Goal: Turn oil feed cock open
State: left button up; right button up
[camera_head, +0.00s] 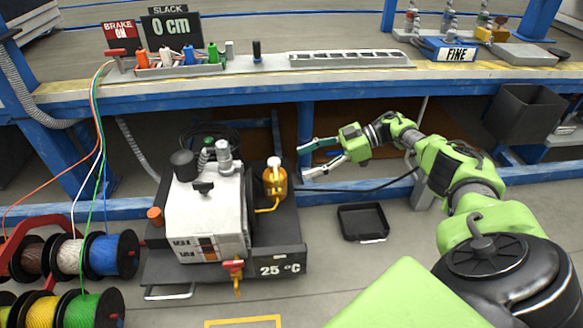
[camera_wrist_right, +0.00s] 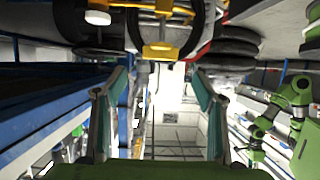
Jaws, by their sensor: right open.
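A white machine (camera_head: 205,215) stands on a dark base low in front of the bench. A yellow oil container (camera_head: 275,182) with a white top is on its right side, with a yellow pipe below. A red-and-yellow cock (camera_head: 234,268) is on the machine's front; I cannot tell which fitting is the oil feed cock. My right gripper (camera_head: 308,160) is open and empty, just right of the oil container, its fingers pointing left and apart from it. In the right wrist view, yellow parts (camera_wrist_right: 160,50) show above the open fingers (camera_wrist_right: 162,88). My left gripper is not clearly seen.
A black tray (camera_head: 362,222) lies on the floor to the right. Cable reels (camera_head: 110,255) stand at the left. The blue bench edge (camera_head: 250,90) runs above and behind the gripper. A dark cable passes below the fingers. A green arm (camera_wrist_right: 295,95) shows at right in the wrist view.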

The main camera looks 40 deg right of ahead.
jog(key=shift+v, duration=1.55)
